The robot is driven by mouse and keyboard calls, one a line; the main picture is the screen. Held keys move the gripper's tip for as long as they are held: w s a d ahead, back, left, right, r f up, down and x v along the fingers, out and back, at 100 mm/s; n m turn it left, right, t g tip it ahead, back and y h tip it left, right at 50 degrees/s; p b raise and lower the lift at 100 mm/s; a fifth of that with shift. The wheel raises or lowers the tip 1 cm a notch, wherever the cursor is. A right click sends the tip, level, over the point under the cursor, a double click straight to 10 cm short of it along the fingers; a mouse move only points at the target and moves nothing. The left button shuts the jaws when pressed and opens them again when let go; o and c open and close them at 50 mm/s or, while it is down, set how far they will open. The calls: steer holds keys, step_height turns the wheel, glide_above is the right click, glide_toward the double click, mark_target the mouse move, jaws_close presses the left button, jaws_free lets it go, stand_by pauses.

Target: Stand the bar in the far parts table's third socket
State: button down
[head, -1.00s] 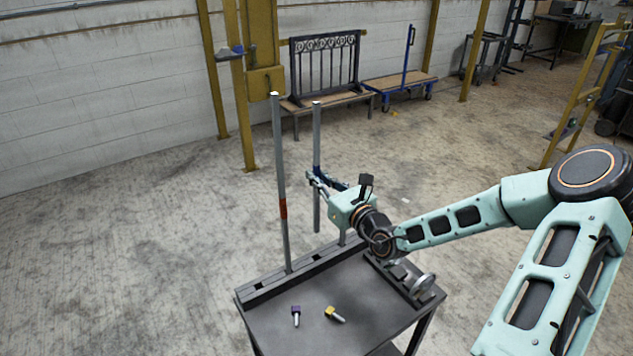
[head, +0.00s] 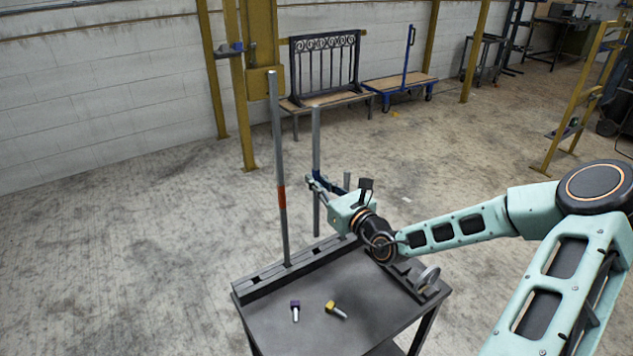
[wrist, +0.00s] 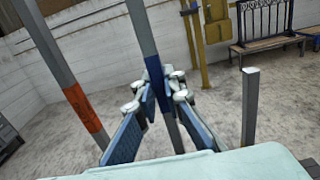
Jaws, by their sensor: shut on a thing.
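My gripper (head: 316,183) is shut on a tall grey bar (head: 316,140), which is upright. In the wrist view the blue fingers (wrist: 158,92) close around this bar (wrist: 139,25). Its lower end shows just above the far edge of the slotted rail (head: 262,284) on the parts table (head: 290,335); they look apart. A taller bar with an orange-red band (head: 277,130) stands in the rail to the left, and also shows in the wrist view (wrist: 52,60). A shorter grey post (wrist: 250,105) stands to the right; its foot is hidden. I cannot tell which socket is third.
A grey round part (head: 428,279) is at the table's right edge. Behind are a yellow post (head: 240,110), a bench with a railing (head: 325,75) and open floor.

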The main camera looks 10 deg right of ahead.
mark_target(318, 215)
steer(key=shift+f+b, duration=1.55)
steer(key=shift+b, duration=0.05)
steer(key=shift+f+b, duration=1.55)
steer(key=shift+f, duration=2.25)
stand_by(1.0)
steer(key=c, duration=2)
jaws_free()
steer(key=shift+o, duration=0.2)
steer(key=shift+f, duration=0.15)
steer(key=v, duration=1.2)
